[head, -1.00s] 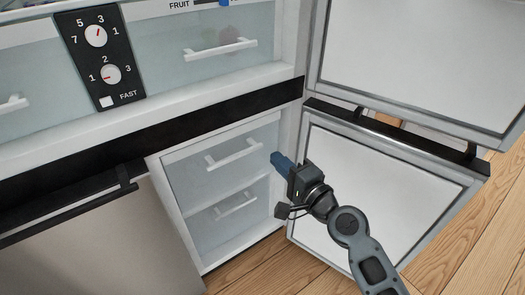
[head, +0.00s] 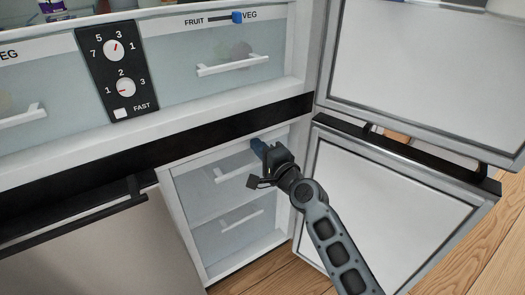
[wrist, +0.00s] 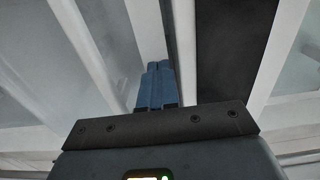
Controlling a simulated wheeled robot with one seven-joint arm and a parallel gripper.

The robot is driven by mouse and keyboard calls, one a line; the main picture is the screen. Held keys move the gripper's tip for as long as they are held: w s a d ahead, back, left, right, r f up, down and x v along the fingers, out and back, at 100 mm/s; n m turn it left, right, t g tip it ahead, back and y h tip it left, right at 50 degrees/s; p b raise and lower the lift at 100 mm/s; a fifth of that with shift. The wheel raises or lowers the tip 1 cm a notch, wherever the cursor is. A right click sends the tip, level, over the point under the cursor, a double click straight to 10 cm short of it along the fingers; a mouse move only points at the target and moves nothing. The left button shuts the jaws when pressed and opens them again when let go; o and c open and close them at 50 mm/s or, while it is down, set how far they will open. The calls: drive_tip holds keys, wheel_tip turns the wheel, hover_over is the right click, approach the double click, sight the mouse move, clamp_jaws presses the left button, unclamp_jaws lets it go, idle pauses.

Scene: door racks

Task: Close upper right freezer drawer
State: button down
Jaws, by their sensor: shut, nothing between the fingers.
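The upper right freezer drawer (head: 207,188) has a pale translucent front with a white bar handle (head: 228,177). It sits inside the right freezer compartment, its front roughly in line with the lower drawer. My gripper (head: 257,146) is shut and empty, with blue fingers at the upper part of this drawer's front. In the wrist view the fingers (wrist: 157,84) are together, close to a pale panel and a white edge. I cannot tell whether they touch the drawer.
The lower freezer drawer (head: 227,238) is below. The right freezer door (head: 385,215) stands open at the right, and the upper fridge door (head: 425,75) is open above it. The left freezer door (head: 90,245) is shut. Wooden floor (head: 265,280) shows below.

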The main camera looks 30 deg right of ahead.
drive_tip(key=w, duration=0.2)
drive_tip(key=w+b, duration=0.1)
drive_tip(key=w, duration=0.1)
drive_tip(key=shift+w+r, duration=0.2)
drive_tip(key=shift+w, duration=0.1)
drive_tip(key=shift+s+f, duration=0.1)
idle(0.4)
